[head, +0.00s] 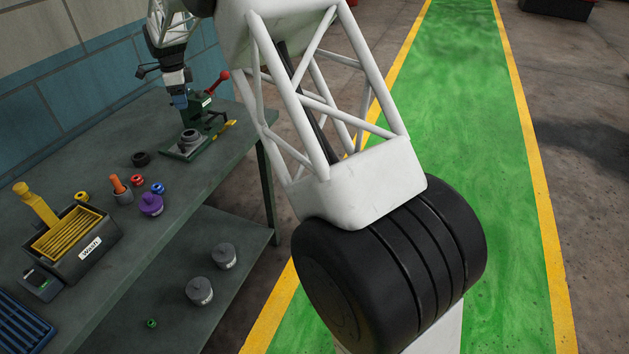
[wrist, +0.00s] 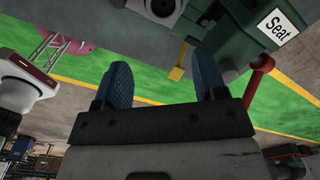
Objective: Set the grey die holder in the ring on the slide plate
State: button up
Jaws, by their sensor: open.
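My gripper (head: 181,102) hangs above the green seating press at the back of the bench. In the wrist view its two blue fingers (wrist: 164,82) are apart with nothing between them. A grey round piece with a central hole, which looks like the die holder (head: 190,136), rests on the slide plate (head: 177,153) in front of the press, below my gripper. It also shows at the top edge of the wrist view (wrist: 156,7), partly cut off. The ring on the plate is not clearly distinct from this piece; I cannot tell how deep it sits.
The press has a red-knobbed lever (head: 219,78). A black ring (head: 141,158), an orange-handled tool (head: 120,188), a purple piece (head: 151,204) and a "Wash" bin (head: 76,254) stand on the bench. Two grey canisters (head: 211,275) are on the lower shelf. The front-right bench top is clear.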

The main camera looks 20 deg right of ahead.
jog(key=s+d+r+n, duration=0.3)
jog(key=s+d+r, duration=0.15)
jog(key=s, duration=0.45)
jog(key=s+d+r+n+t, duration=0.1)
jog(key=s+d+r+n, duration=0.3)
jog(key=s, duration=0.6)
jog(key=s+d+r+n, duration=0.2)
jog(key=s+d+r, duration=0.3)
jog(key=s, duration=0.4)
jog(key=s+d+f+n, duration=0.1)
jog(key=s+d+n, duration=0.1)
jog(key=s, duration=0.9)
jog(key=s+d+f+n+t, duration=0.1)
jog(key=s+n, duration=0.3)
jog(key=s, duration=0.8)
jog(key=s+d+f+n, duration=0.3)
jog(key=s+n, duration=0.1)
jog(key=s, duration=0.8)
jog(key=shift+d+t, duration=0.2)
jog(key=shift+t, duration=0.1)
